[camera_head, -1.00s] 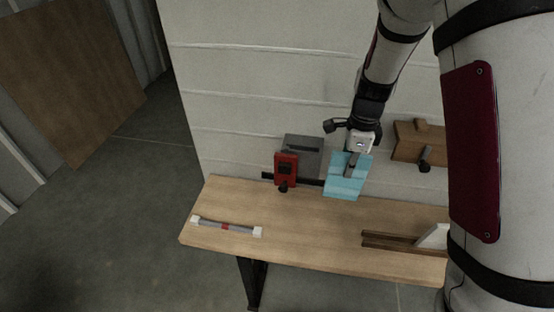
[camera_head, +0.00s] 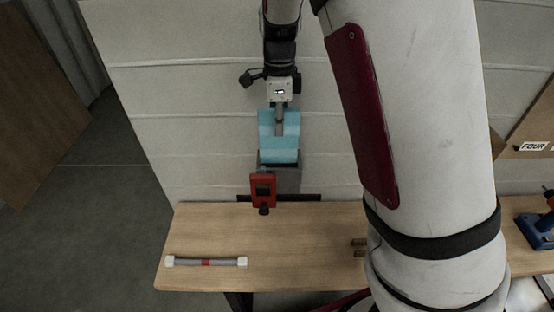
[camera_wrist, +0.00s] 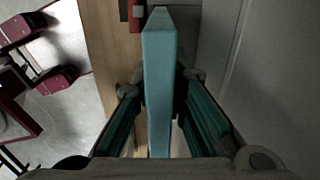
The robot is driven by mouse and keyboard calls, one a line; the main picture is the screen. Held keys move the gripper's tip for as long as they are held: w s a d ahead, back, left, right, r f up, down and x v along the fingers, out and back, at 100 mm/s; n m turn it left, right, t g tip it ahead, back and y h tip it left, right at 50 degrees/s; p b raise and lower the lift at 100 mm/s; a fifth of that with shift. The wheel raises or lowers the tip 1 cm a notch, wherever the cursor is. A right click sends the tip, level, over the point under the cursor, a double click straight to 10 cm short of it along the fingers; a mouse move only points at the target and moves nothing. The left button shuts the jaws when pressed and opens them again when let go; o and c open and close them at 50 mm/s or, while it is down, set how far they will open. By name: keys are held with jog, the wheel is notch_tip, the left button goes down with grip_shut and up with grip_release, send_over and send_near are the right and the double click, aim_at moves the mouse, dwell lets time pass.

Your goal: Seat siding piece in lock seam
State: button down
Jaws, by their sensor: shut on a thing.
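The light blue siding piece (camera_head: 278,150) is held upright in front of the pale ribbed wall (camera_head: 190,105). My gripper (camera_head: 279,122) is shut on its upper part. In the wrist view the siding piece (camera_wrist: 158,70) stands edge-on between the two fingers of my gripper (camera_wrist: 160,88). The piece's lower edge overlaps the top of a grey block (camera_head: 287,180) at the wall; I cannot tell whether they touch or whether the piece is in a seam. A red device (camera_head: 263,188) sits at the block's front left. No lock seam is clearly identifiable.
A wooden bench (camera_head: 300,240) runs below the wall, with a grey bar with white ends (camera_head: 205,262) at its left. A dark strip (camera_head: 305,198) lies at its back edge. A blue drill (camera_head: 535,228) is at far right. My arm hides the bench's right middle.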

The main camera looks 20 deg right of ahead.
aim_at(279, 161)
notch_tip(279, 161, down, 11)
jog(key=shift+f+p, duration=0.1)
jog(key=shift+p, duration=0.35)
jog(key=shift+f, duration=0.15)
jog(key=c, duration=1.6)
grip_release()
